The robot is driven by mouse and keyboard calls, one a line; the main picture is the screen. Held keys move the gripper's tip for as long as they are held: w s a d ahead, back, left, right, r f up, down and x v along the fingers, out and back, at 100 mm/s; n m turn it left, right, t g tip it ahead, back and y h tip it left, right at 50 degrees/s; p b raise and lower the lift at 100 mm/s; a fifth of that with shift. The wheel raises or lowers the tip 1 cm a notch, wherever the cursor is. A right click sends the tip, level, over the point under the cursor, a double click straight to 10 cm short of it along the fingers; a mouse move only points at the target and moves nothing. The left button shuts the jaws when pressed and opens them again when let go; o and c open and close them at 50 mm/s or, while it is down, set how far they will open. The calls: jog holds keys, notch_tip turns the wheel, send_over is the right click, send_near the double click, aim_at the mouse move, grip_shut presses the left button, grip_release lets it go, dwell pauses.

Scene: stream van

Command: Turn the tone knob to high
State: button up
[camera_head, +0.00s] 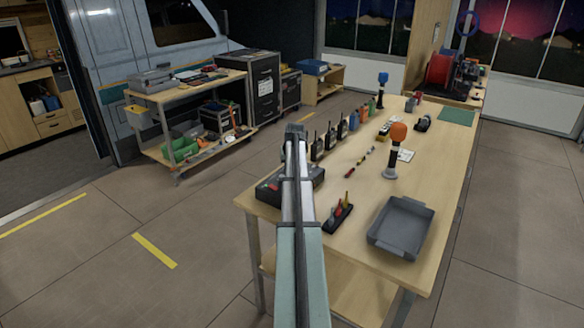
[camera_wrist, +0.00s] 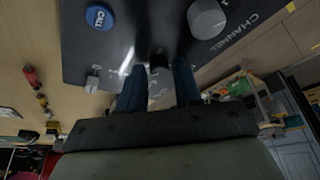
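A dark control box (camera_head: 270,189) sits at the near left corner of the workbench, partly hidden by my arm. In the wrist view its panel (camera_wrist: 78,50) carries a blue CALL button (camera_wrist: 100,17), a large grey knob (camera_wrist: 206,18) beside the word CHANNEL, and a small switch (camera_wrist: 92,83). A small black knob (camera_wrist: 158,61) stands between the two blue fingers of my gripper (camera_wrist: 157,75). Gaps show on both sides of it, so the gripper looks open around it. No tone label is readable, and the knob's setting cannot be told.
Several radios (camera_head: 330,135) stand in a row behind the box. A small rack with coloured tools (camera_head: 338,215) and a grey tray (camera_head: 402,225) lie to its right. An orange-topped microphone (camera_head: 394,150) stands farther back. A tool cart (camera_head: 190,90) stands across the floor.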

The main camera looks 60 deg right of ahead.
jog(key=shift+o, duration=1.1)
jog(key=shift+r, duration=0.1)
jog(key=v, duration=1.3)
jog(key=shift+r, duration=0.3)
jog(key=shift+s+a, duration=0.1)
